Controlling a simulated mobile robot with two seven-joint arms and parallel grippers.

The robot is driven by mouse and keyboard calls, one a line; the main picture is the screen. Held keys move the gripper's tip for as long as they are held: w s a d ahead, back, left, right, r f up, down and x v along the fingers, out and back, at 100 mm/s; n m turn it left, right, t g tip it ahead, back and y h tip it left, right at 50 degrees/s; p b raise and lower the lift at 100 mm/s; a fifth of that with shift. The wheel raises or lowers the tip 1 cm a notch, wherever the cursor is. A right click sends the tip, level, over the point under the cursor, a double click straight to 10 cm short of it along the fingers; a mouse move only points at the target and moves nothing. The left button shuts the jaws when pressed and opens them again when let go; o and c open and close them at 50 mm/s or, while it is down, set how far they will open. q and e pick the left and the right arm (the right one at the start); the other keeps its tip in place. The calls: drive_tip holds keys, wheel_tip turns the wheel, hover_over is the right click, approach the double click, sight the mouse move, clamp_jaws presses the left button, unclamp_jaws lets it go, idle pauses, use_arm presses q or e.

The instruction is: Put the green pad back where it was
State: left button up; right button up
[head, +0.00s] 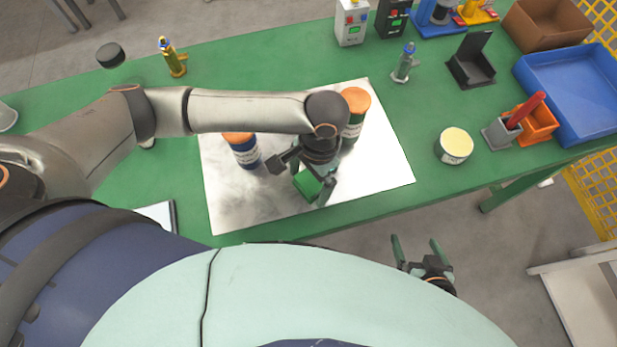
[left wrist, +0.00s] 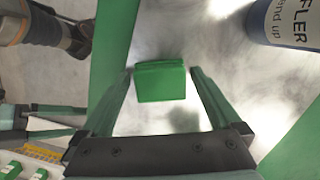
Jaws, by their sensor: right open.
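The green pad (head: 307,184) is a small green block over the silver plate (head: 245,205). It also shows in the left wrist view (left wrist: 160,82), between the fingertips. A soft, separate shadow in the left wrist view suggests that the pad is above the plate; the height is hard to judge. My right gripper (head: 416,248) is open and empty, below the table's front edge.
A blue-labelled bottle with an orange lid (head: 243,150) stands left of my left gripper; another orange-lidded bottle (head: 355,105) stands behind it. A cream-lidded tin (head: 454,146) stands right of the plate. A blue bin (head: 570,90) is at the right. The plate's front right is clear.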

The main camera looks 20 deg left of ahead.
use_arm(q)
wheel_tip(320, 180, up, 12)
drive_tip(key=w+d+p, duration=0.1)
drive_tip(key=shift+w, duration=0.25)
idle(0.4)
